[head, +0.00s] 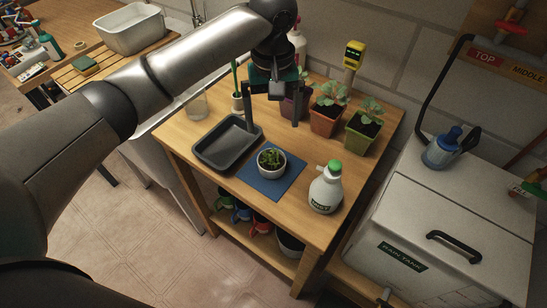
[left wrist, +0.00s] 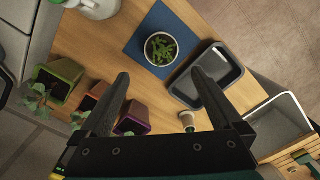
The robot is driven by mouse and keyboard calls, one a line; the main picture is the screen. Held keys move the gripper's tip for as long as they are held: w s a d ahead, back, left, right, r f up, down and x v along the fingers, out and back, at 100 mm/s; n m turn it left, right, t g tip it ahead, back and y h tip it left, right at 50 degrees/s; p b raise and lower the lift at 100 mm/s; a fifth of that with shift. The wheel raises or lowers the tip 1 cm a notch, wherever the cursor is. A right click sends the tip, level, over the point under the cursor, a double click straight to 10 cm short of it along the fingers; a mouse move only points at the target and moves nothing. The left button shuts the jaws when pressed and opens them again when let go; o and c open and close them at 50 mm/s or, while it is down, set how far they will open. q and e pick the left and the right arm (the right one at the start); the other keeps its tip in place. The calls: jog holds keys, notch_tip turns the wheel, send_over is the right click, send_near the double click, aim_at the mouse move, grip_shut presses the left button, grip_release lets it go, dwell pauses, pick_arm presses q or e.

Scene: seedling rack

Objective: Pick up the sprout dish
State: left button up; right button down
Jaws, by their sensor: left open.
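The sprout dish (head: 271,161) is a small round white bowl with green sprouts in dark soil. It stands on a blue mat (head: 262,188) on the wooden table. In the left wrist view the dish (left wrist: 161,49) shows beyond my fingertips. My left gripper (head: 272,127) is open and empty, above the table behind the dish and apart from it. Its two dark fingers also show in the left wrist view (left wrist: 160,76). My right gripper is not in view.
A dark grey tray (head: 228,144) lies left of the mat. A white spray bottle (head: 325,190) with a green cap stands to its right. Potted seedlings (head: 326,119) line the back. A white rain tank (head: 450,215) stands at the right.

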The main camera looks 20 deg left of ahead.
pick_arm(q)
jog(key=b, duration=0.2)
send_over(272, 160)
notch_tip(272, 160, down, 9)
jog(key=shift+d, duration=0.1)
jog(key=shift+f+b, duration=0.6)
jog(key=shift+f, duration=2.1)
jog(key=c, duration=1.3)
notch_tip(272, 160, up, 19)
jog(key=p, duration=0.4)
jog(key=shift+s+a+f+m+b, duration=0.55)
jog(key=shift+s+m+b, duration=0.25)
jog(key=shift+s, duration=0.95)
jog(key=shift+s+a+f+m+b, duration=0.45)
jog(key=shift+s+m+b, duration=0.3)
jog(key=shift+s, duration=0.95)
jog(key=shift+s+a+f+m+b, duration=0.55)
jog(key=shift+s+m, duration=0.4)
jog(key=shift+s, duration=0.8)
